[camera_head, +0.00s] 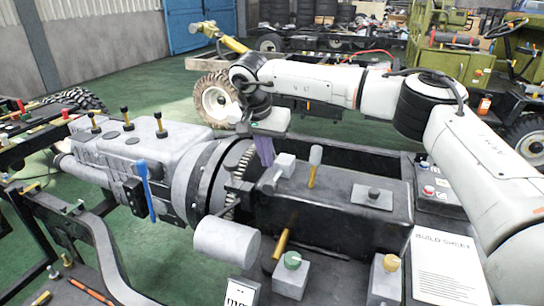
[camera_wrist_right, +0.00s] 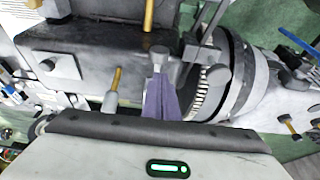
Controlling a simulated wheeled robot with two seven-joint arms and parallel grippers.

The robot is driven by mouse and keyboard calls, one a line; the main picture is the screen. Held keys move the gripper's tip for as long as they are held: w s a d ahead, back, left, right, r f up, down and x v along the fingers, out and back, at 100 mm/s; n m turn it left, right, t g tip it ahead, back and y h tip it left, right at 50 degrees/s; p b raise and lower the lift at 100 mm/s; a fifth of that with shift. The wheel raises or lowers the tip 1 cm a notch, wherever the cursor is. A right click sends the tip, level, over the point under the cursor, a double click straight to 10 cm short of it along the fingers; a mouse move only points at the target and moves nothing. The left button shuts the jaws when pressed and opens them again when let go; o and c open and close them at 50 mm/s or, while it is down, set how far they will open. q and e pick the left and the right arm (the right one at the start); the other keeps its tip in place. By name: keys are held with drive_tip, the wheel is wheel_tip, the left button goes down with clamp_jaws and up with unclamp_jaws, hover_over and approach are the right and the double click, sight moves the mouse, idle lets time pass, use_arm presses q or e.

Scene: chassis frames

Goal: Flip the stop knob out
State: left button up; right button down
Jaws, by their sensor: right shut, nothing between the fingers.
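My right gripper (camera_head: 265,152) reaches in over the dark gearbox-like housing (camera_head: 335,205), with its purple fingers pointing down beside the toothed ring. In the right wrist view the purple fingers (camera_wrist_right: 160,100) are together, with nothing seen between them. A small grey knob-like part (camera_wrist_right: 160,58) is right at the fingertips; touching or just apart, I cannot tell. In the head view a grey block with a short cylinder (camera_head: 274,180) sits by the fingers on the housing. No label shows which part is the stop knob. My left gripper is not in view.
A grey square-based knob (camera_head: 372,193) sits to the right. Green-topped (camera_head: 292,261) and yellow-topped (camera_head: 391,262) knobs stand in front. A blue-handled lever (camera_head: 146,190) is at left, and a build sheet (camera_head: 445,265) lies at right.

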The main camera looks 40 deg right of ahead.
drive_tip(key=v, duration=0.3)
drive_tip(key=shift+d+r, duration=0.2)
drive_tip(key=shift+r, duration=0.2)
